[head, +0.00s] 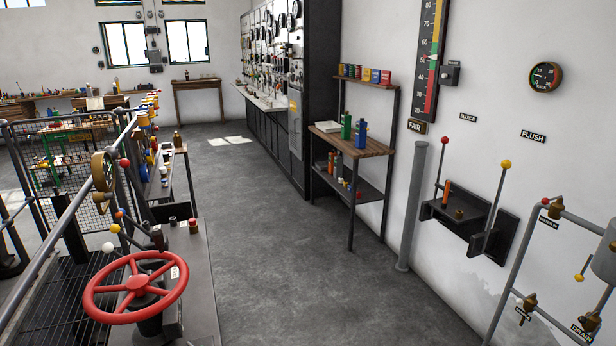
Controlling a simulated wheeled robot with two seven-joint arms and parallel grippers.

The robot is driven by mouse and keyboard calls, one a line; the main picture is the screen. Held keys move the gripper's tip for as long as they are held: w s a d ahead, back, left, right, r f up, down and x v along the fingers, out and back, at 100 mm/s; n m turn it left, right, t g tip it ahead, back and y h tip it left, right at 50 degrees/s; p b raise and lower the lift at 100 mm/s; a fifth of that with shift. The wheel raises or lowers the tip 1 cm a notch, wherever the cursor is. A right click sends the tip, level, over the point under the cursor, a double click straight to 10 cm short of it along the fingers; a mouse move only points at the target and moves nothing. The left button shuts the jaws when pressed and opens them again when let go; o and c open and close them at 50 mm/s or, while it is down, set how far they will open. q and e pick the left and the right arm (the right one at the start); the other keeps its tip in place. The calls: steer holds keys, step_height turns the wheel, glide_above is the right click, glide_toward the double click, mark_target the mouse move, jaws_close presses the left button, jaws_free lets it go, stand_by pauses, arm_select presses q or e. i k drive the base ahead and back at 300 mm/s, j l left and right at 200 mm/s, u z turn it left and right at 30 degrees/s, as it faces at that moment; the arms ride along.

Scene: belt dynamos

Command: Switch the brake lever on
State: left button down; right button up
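No lever in the head view carries a label that I can read as brake. On the right wall, a lever with a red knob (444,142) and a lever with a yellow knob (506,163) rise from a dark wall bracket (470,222). Both stand roughly upright, leaning a little to the right. At the left, several small levers with red, orange, yellow and white knobs (108,247) stand behind a red handwheel (136,287). I cannot tell which one is the brake lever. Neither of my grippers is in view.
Grey pipes with valves (556,210) stand at the right edge. A grey post (412,205) and a wooden shelf table (350,142) line the right wall. A railing and mesh guard (80,150) fill the left. The grey floor (265,230) between is clear.

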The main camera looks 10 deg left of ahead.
mark_target(124, 163)
steer(key=i+u, duration=0.2)
steer(key=u, duration=0.2)
steer(key=i+l+u, duration=0.1)
steer(key=u, duration=0.3)
steer(key=i+l+u, duration=0.2)
steer(key=u, duration=0.25)
steer(key=i+l+u, duration=0.2)
steer(key=u, duration=0.2)
steer(key=l, duration=0.65)
steer(key=i+l, duration=0.15)
steer(key=l, duration=0.2)
steer(key=i+l+u, duration=0.1)
steer(key=l, duration=0.25)
steer(key=i+l, duration=0.15)
steer(key=l, duration=0.2)
steer(key=i+l, duration=0.15)
steer(key=l, duration=0.25)
steer(key=i+l+u, duration=0.1)
steer(key=i+l, duration=0.3)
steer(key=i, duration=0.2)
steer(key=i+l, duration=0.4)
steer(key=i, duration=0.2)
steer(key=u, duration=0.05)
